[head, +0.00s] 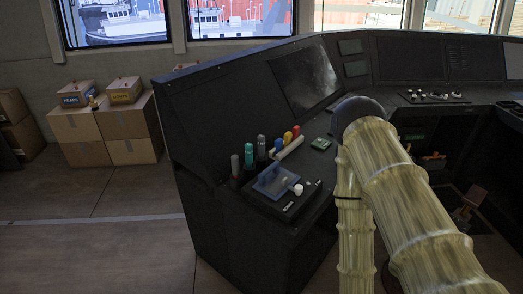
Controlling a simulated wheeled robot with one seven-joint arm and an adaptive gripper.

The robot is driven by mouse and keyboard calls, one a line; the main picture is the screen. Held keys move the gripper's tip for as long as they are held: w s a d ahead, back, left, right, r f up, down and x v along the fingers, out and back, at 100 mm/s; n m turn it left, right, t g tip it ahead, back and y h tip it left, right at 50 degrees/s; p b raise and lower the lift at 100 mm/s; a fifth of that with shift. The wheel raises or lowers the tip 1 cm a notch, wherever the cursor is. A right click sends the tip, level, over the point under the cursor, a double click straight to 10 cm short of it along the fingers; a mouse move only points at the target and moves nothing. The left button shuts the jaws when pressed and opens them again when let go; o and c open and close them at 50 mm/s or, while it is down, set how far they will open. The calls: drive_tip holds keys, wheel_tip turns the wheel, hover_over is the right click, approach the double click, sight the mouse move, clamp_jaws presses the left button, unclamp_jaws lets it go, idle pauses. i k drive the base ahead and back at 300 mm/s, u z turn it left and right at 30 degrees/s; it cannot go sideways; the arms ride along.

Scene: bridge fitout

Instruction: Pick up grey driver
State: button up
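Several upright handles stand in a row on the dark console's ledge in the head view. A grey handle (235,166) is at the near left end, with a green-topped one (249,154) beside it. A darker grey handle (261,146) stands just beyond. Blue (278,145), yellow (288,138) and red (296,131) handles follow to the right. I cannot tell for sure which of the two grey handles is the grey driver. Lower parts of the handles are hard to make out. My arm fills the right side; my gripper does not show.
A blue translucent cover (272,182) and a white knob (298,189) sit on a black panel in front of the handles. A pale bar (290,147) and a small green board (320,144) lie nearby. Cardboard boxes (130,121) stand far left; the floor between is clear.

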sight(260, 138)
drive_tip(key=k, duration=0.6)
drive_tip(key=z, duration=0.4)
drive_tip(key=i, duration=1.5)
drive_tip(key=z, duration=0.05)
